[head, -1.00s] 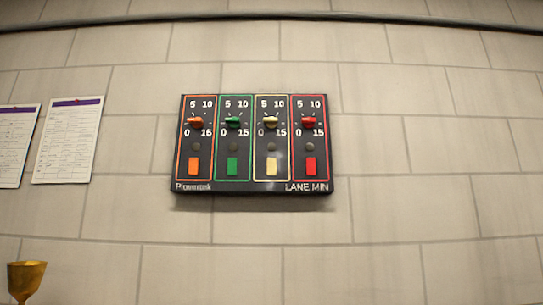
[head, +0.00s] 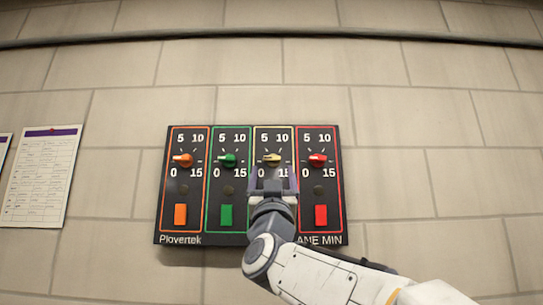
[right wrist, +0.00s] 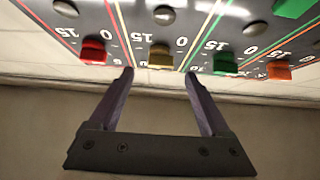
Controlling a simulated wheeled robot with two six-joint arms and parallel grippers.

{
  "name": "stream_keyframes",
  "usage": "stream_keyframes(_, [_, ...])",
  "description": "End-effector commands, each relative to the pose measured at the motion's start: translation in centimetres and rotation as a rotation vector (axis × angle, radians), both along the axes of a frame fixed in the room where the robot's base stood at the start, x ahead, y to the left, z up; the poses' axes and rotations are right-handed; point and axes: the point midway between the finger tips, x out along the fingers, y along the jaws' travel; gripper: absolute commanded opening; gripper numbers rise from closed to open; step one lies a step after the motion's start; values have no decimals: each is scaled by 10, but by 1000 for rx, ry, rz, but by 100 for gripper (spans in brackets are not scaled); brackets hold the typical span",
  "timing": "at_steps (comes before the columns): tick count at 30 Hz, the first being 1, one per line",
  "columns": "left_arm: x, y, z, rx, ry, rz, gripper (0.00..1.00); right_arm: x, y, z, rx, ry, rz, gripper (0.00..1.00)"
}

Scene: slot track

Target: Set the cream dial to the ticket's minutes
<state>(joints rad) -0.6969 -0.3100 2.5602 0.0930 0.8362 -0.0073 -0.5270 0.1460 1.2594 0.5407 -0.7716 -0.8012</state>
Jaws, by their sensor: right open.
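The cream dial (head: 272,158) is third from the left on a black panel (head: 228,245) on the wall. Its pale pointer appears to face left, between the 0 and the 5; the exact setting is too small to read. My right gripper (head: 272,178) is open just below the cream dial, covering that lane's lower part. In the right wrist view the fingertips (right wrist: 158,76) lie on either side of the cream dial (right wrist: 160,55), just short of it or level with it; nothing is gripped. My left gripper is not in view. No ticket is readable.
The orange (head: 183,159), green (head: 228,160) and red (head: 318,159) dials sit close beside the cream one. Coloured buttons are below them. A printed sheet (head: 40,180) hangs at the left. A dark pipe (head: 270,32) runs along the wall above.

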Motion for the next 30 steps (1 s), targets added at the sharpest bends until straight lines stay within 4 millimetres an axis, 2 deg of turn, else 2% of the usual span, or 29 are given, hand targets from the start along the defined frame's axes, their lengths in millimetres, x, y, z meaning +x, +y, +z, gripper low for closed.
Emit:
stream_keyframes(1, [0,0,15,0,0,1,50,7,0,13,-1,1,-1,81])
stream_keyframes(7, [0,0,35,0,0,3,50,25,2,29,-1,1,1,81])
stream_keyframes(12, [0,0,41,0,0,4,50,33,3,34,0,1,4,81])
stream_keyframes(22, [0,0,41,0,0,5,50,34,3,33,0,1,6,81])
stream_keyframes(28, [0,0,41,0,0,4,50,34,3,33,0,1,6,5])
stream_keyframes(29, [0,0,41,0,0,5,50,34,4,33,0,1,6,0])
stream_keyframes(30, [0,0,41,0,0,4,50,34,4,33,0,1,6,0])
